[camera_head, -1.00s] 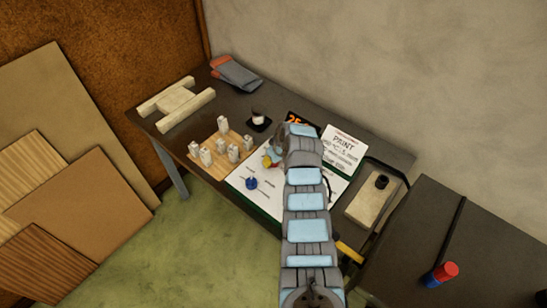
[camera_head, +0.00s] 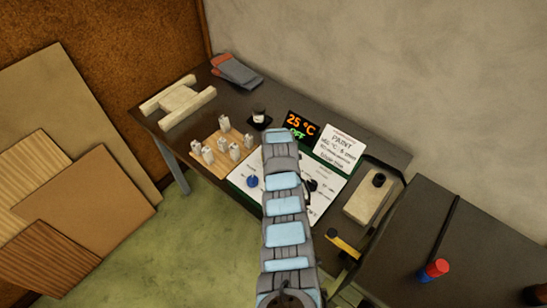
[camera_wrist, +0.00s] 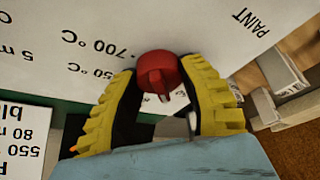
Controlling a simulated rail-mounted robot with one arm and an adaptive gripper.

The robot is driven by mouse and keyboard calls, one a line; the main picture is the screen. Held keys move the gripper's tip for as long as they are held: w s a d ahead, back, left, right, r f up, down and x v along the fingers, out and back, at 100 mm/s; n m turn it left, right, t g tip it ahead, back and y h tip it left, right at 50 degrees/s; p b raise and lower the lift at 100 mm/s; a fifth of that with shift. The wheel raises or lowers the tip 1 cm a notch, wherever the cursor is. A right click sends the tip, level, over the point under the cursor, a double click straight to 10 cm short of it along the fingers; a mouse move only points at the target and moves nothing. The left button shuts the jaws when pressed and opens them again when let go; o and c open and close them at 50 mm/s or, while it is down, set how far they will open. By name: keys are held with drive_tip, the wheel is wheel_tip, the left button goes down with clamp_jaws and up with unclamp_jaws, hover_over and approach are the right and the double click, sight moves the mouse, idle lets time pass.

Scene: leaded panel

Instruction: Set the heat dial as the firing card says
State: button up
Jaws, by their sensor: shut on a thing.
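The red dial (camera_wrist: 160,70) sits on the white panel (camera_wrist: 100,25) in the wrist view, with a pale mark at its lower edge. My gripper's yellow fingers (camera_wrist: 161,78) are closed around it. Upside-down print beside it reads "700 °C", with another partly hidden temperature below. In the head view, the firing card (camera_head: 340,148) is headed "PAINT"; its smaller lines are hard to read. The display (camera_head: 300,125) shows "25 °C" and "OFF". The panel also shows in the head view (camera_head: 240,184), where my arm hides the dial and my fingers.
Several pale pieces stand on a wooden board (camera_head: 207,164) to the left. A pale block with a black top (camera_head: 360,208) lies right. Gloves (camera_head: 236,71) lie at the back.

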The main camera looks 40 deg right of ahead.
drive_tip(key=shift+f, duration=0.1)
drive_tip(key=o, duration=1.2)
drive_tip(key=shift+v, duration=0.85)
drive_tip(key=shift+s+a+r, duration=0.1)
drive_tip(key=shift+s+r, duration=0.1)
drive_tip(key=shift+r, duration=0.3)
drive_tip(key=shift+v, duration=4.65)
drive_tip(key=shift+w, duration=0.1)
